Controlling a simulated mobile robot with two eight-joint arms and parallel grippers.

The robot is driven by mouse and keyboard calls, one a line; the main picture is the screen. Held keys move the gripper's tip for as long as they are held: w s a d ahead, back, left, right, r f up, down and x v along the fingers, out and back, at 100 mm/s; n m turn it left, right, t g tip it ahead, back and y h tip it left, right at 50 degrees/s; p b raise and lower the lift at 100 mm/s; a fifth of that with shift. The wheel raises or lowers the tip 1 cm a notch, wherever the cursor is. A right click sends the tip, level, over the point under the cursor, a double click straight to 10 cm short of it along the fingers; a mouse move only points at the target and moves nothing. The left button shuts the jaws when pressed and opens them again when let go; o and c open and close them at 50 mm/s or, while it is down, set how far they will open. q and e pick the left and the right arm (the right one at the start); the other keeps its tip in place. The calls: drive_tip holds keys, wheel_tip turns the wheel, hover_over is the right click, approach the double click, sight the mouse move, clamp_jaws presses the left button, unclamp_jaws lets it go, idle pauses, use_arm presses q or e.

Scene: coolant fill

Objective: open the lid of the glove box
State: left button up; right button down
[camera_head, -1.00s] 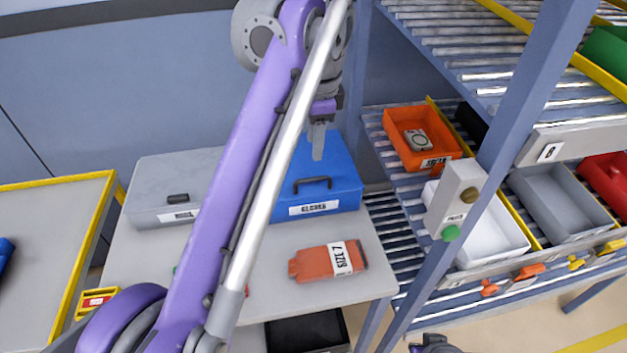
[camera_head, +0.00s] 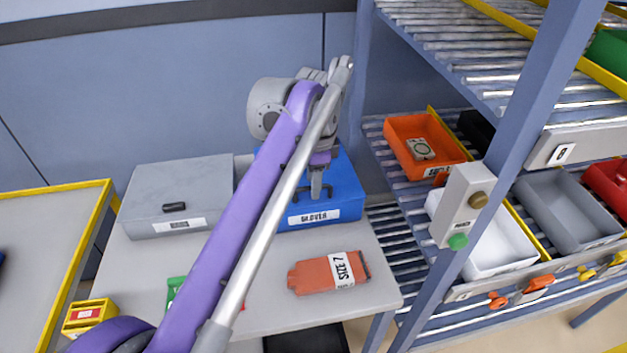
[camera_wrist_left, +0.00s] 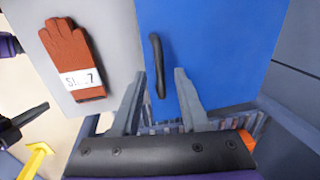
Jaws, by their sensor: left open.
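The blue glove box (camera_head: 346,190) stands at the back right of the grey table, its lid down. It has a dark handle and a white label reading like "GLOVES". My left gripper (camera_head: 317,193) points down at the handle, partly covering it in the head view. In the left wrist view the dark handle (camera_wrist_left: 157,66) appears between the two open fingers of the left gripper (camera_wrist_left: 158,88), apart from both.
An orange glove (camera_head: 328,272) labelled size 7 lies in front of the box. A grey case (camera_head: 180,190) stands left of it. A rack post (camera_head: 490,150) and roller shelves with bins, including an orange bin (camera_head: 400,130), stand close on the right.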

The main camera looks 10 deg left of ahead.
use_arm(q)
clamp_jaws()
idle(1.4)
